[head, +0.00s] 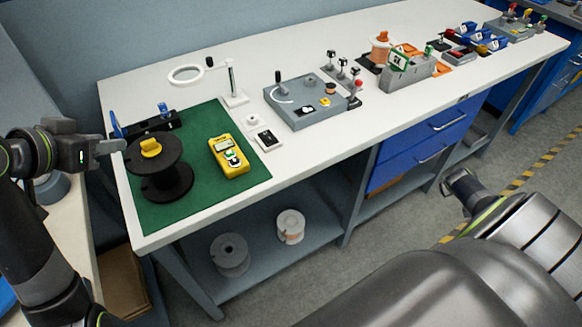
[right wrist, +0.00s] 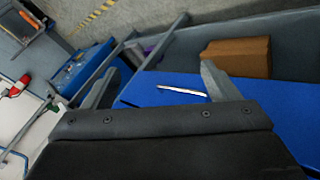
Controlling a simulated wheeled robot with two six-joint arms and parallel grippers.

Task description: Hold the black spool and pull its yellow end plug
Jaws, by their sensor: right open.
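The black spool (head: 163,178) stands upright on the green mat (head: 221,115) at the left end of the workbench. Its yellow end plug (head: 150,147) sits in the top, in the middle of the upper flange. My left gripper (head: 122,147) is level with the upper flange at its left edge, fingers pointing right toward the plug. It appears side-on, so I cannot tell its opening or whether it touches the spool. My right gripper (right wrist: 160,78) is open and empty in the right wrist view, fingers apart in front of a blue drawer face, far from the spool.
A yellow meter (head: 229,157) lies right of the spool. A black fixture with blue parts (head: 160,122) is behind it. A ring lamp stand (head: 233,98) and a grey control box (head: 305,102) stand farther right. Two reels (head: 230,252) lie on the lower shelf.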

